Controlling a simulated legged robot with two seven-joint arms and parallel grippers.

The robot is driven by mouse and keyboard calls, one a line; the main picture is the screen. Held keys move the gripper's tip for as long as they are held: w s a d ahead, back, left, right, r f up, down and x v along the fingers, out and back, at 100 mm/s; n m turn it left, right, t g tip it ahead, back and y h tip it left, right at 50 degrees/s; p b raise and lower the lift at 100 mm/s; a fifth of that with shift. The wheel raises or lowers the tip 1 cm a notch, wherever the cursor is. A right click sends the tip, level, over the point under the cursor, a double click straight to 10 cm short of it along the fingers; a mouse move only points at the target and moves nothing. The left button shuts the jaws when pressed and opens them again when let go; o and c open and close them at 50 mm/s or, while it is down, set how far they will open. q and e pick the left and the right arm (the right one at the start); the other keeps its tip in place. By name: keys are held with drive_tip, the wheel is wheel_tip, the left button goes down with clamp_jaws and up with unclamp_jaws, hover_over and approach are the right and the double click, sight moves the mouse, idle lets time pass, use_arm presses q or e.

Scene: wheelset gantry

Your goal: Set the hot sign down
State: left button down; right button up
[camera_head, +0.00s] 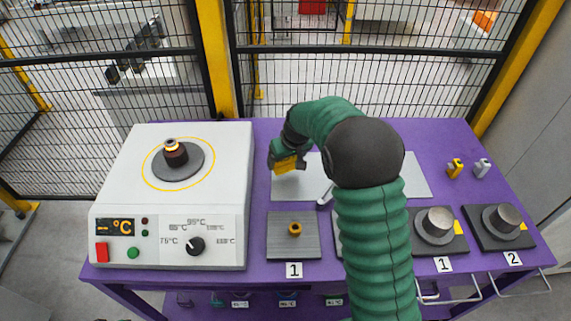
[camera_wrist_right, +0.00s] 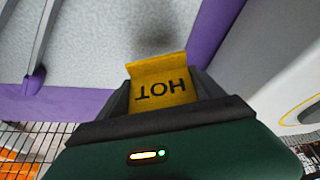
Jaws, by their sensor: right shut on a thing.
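My right gripper (camera_head: 285,160) is shut on the yellow hot sign (camera_head: 288,165), over the left part of the pale grey plate (camera_head: 410,185) on the purple table. In the right wrist view the sign (camera_wrist_right: 165,88) sits between the two fingers (camera_wrist_right: 160,95), its black word HOT upside down. A dark shadow lies on the grey surface beyond the sign. I cannot tell whether the sign touches the plate. My left gripper is not in view.
A white heater (camera_head: 165,200) stands left, with a dark part with a glowing top (camera_head: 175,152) on its disc. A grey block with a brass ring (camera_head: 295,229) is in front. Metal cylinders on dark bases (camera_head: 437,222) and small fittings (camera_head: 455,168) are right. A mesh fence (camera_head: 350,80) stands behind.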

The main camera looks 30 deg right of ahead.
sight(287, 162)
drive_tip(key=shift+w, duration=0.35)
drive_tip(key=shift+w+d+f, duration=0.2)
drive_tip(key=shift+f, duration=0.15)
drive_tip(key=f, duration=0.3)
drive_tip(key=shift+d+b, duration=0.35)
drive_tip(key=shift+d+f, duration=0.15)
drive_tip(key=o, duration=1.1)
drive_tip(key=shift+c, duration=0.2)
drive_tip(key=o, duration=0.3)
drive_tip(key=shift+a, duration=0.3)
drive_tip(key=shift+r, duration=0.2)
